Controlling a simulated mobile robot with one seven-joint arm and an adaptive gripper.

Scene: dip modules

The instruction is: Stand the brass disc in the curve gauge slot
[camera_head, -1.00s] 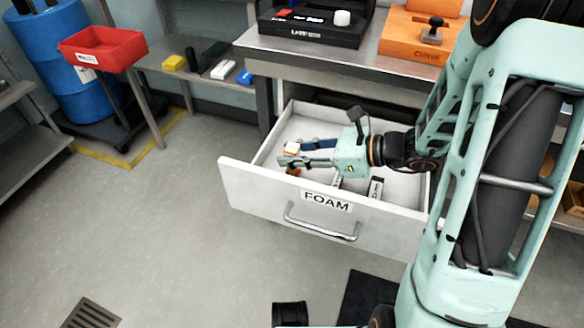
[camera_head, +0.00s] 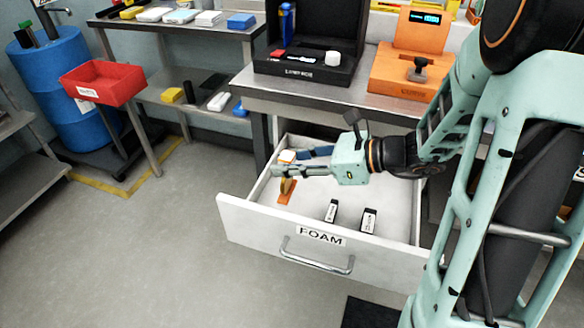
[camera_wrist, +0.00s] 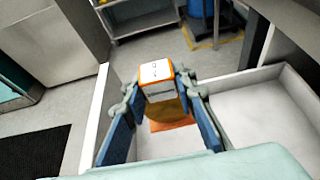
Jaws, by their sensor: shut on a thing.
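My gripper (camera_head: 285,164) is over the left part of the open drawer. It is shut on a small block with an orange body and white labelled top (camera_wrist: 158,77); the block also shows in the head view (camera_head: 287,156). A brass-coloured upright piece (camera_head: 286,185) shows just below the fingers, and in the wrist view (camera_wrist: 168,108) it is under the block. I cannot tell whether block and brass piece are joined. An orange flat piece (camera_wrist: 172,124) lies below them. The orange gauge unit (camera_head: 400,90) with a black knob and lit display stands on the bench; its slot is not discernible.
The drawer (camera_head: 237,210), labelled FOAM, holds two dark labelled pieces (camera_head: 331,211) (camera_head: 368,219). A black unit (camera_head: 305,66) stands left of the orange one. A red tray (camera_head: 103,80) and blue barrel (camera_head: 50,65) are at left. The left floor is clear.

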